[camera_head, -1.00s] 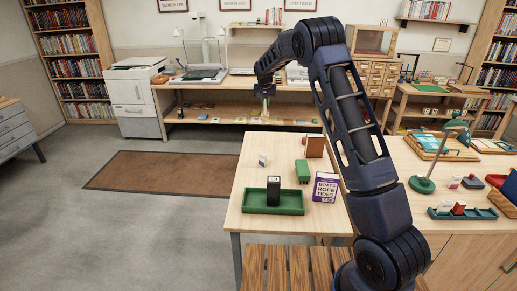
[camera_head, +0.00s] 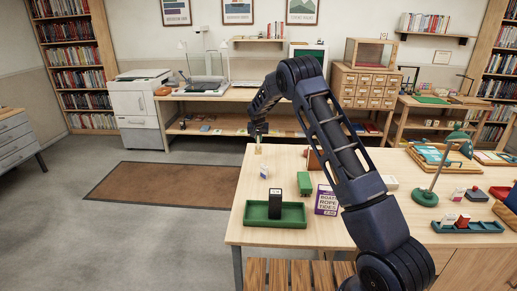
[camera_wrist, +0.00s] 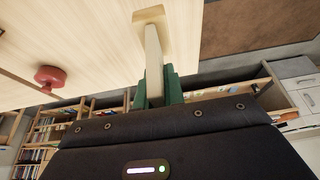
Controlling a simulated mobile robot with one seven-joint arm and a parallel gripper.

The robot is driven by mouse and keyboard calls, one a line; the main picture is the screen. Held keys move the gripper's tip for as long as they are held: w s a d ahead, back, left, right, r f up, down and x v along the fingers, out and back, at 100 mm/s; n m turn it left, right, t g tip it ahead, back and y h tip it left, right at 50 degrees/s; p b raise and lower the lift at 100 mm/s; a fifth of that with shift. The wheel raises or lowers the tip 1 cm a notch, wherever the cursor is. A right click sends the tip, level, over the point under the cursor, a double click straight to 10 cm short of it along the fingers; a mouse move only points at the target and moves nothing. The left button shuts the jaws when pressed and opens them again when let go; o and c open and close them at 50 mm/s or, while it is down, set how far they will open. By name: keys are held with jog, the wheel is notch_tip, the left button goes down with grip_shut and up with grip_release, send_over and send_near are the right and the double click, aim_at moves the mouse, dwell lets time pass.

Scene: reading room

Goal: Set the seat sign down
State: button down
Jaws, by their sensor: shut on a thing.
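The seat sign (camera_wrist: 153,55) is a pale wooden piece with a flat, wider end, seen in the wrist view. My gripper (camera_wrist: 155,88) is shut on it between green fingertips, with the wide end pointing away from the gripper. In the head view my gripper (camera_head: 258,134) hangs down at the far left corner of the near table (camera_head: 236,225), with the small pale sign (camera_head: 258,149) below it. I cannot tell whether the sign's wide end touches the tabletop.
On the table are a small white block (camera_head: 263,173), a green block (camera_head: 304,184), a green tray (camera_head: 250,222) with a black block (camera_head: 275,203), and a purple-and-white box (camera_head: 326,200). A red knob-like thing (camera_wrist: 50,78) shows in the wrist view. The table's far left is fairly clear.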

aim_at(258, 137)
jog(key=shift+f, duration=2.85)
jog(key=c, duration=1.5)
grip_release()
jog(key=shift+f, duration=0.1)
jog(key=v, duration=1.2)
jog(key=shift+r, duration=0.25)
